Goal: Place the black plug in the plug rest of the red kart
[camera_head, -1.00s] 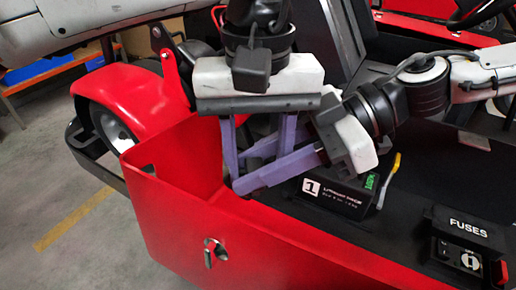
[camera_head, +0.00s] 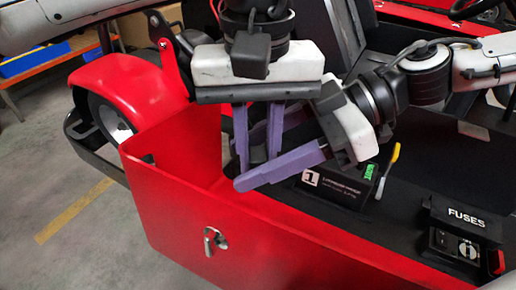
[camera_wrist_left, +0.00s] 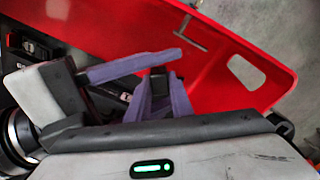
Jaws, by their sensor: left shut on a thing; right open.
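The red kart (camera_head: 190,215) fills the lower middle of the head view. My left gripper (camera_head: 257,165) points down inside its side panel, shut on a small dark thing, apparently the black plug (camera_head: 257,154); the fingers hide most of it. In the left wrist view the dark piece (camera_wrist_left: 158,82) shows between the purple fingers. My right gripper (camera_head: 262,160) comes in from the right and is open. Its near finger crosses in front of the left fingertips, and its far finger is partly hidden behind them; I cannot tell whether it touches the plug. I cannot make out the plug rest.
A black battery box (camera_head: 342,188) labelled 1 lies right of the grippers, with a yellow-handled lever (camera_head: 391,163). A black FUSES box (camera_head: 463,225) stands farther right. A metal latch (camera_head: 214,242) is on the red panel. A black seat (camera_head: 350,35) rises behind.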

